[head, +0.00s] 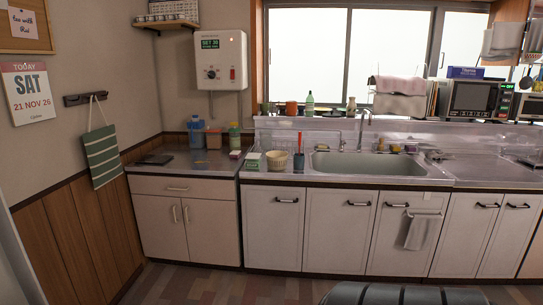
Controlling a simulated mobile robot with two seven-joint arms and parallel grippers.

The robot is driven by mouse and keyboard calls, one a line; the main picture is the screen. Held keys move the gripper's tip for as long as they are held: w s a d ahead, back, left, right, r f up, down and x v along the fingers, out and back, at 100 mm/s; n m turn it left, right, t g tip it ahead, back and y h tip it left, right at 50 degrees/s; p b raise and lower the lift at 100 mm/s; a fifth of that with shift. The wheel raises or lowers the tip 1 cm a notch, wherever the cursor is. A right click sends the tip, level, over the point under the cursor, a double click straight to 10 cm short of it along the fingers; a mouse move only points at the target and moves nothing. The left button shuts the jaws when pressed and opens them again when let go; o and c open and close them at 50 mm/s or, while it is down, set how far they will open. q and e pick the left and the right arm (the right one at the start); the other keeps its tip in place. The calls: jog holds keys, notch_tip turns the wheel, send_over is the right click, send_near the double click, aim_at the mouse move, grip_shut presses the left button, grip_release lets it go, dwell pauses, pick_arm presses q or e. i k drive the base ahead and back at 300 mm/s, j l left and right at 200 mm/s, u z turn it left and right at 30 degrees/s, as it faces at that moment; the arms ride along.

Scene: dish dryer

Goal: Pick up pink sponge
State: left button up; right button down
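I cannot make out a pink sponge for certain. A small reddish item (235,154) lies on the left counter, too small to identify. Small yellowish and brown items (396,149) sit at the back rim of the steel sink (368,164), also too small to identify. Neither of my grippers is in view.
A cream bowl or basket (276,160) and a cup (298,163) with a red stick stand left of the sink. Bottles (196,132) stand on the left counter. A pinkish cloth (400,85) hangs beside the microwave (470,98). Floor (215,285) before the cabinets looks clear.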

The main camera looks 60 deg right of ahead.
aim_at(235, 154)
jog(key=z, duration=1.85)
jog(key=i+l+u, duration=0.2)
jog(key=i, duration=0.45)
jog(key=i+l+u, duration=0.2)
jog(key=i, duration=0.4)
jog(key=i+l+u, duration=0.2)
jog(key=i+l, duration=0.15)
jog(key=i, duration=0.25)
jog(key=i+l+u, duration=0.2)
jog(key=i+l, duration=0.25)
jog(key=i, duration=0.1)
